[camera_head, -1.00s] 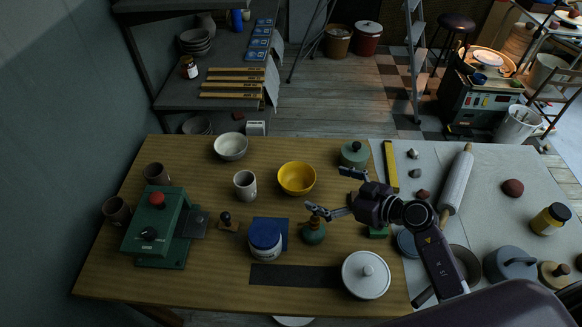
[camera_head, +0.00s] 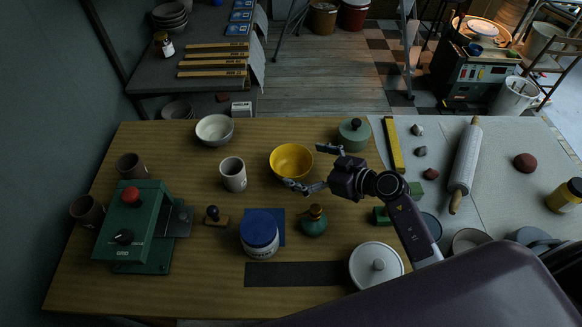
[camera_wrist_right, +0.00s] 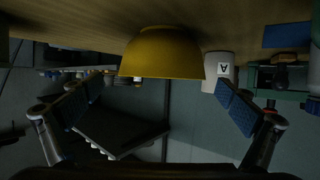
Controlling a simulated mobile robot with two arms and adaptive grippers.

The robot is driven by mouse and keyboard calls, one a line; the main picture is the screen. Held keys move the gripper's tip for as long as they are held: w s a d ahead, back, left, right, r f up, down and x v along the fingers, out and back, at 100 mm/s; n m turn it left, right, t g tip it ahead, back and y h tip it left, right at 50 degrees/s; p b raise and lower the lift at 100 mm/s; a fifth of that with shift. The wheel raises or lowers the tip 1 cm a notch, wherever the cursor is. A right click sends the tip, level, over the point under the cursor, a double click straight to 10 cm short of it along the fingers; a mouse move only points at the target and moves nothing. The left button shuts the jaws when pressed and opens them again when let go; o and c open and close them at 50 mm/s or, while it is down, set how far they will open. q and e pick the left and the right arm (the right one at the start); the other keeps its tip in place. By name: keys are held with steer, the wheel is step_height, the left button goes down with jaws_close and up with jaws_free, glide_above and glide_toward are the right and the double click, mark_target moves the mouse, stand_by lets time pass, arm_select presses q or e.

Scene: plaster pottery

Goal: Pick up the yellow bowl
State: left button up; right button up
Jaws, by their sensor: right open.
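The yellow bowl (camera_head: 291,161) stands upright on the wooden table (camera_head: 180,262), right of a pale cup. My right gripper (camera_head: 308,168) is open and empty, with its fingers just right of the bowl, one toward its far side and one toward its near side. In the right wrist view the bowl (camera_wrist_right: 163,55) appears upside down ahead, between the two open fingers (camera_wrist_right: 150,105) and apart from them. My left gripper is in no view.
The pale cup (camera_head: 232,174) and white bowl (camera_head: 214,129) are left of the yellow bowl. A green lidded pot (camera_head: 353,135) is behind right. A green bottle (camera_head: 313,222) and blue-lidded jar (camera_head: 259,234) stand nearer. Bare wood lies between the yellow bowl and the far edge.

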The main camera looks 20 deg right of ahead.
mark_target(278, 157)
steer(key=x, duration=0.4)
steer(key=shift+w+a+f, duration=0.1)
steer(key=shift+a+f, duration=0.05)
steer(key=shift+a, duration=0.1)
steer(key=shift+c, duration=0.4)
steer(key=c, duration=1)
steer(key=shift+o, duration=0.2)
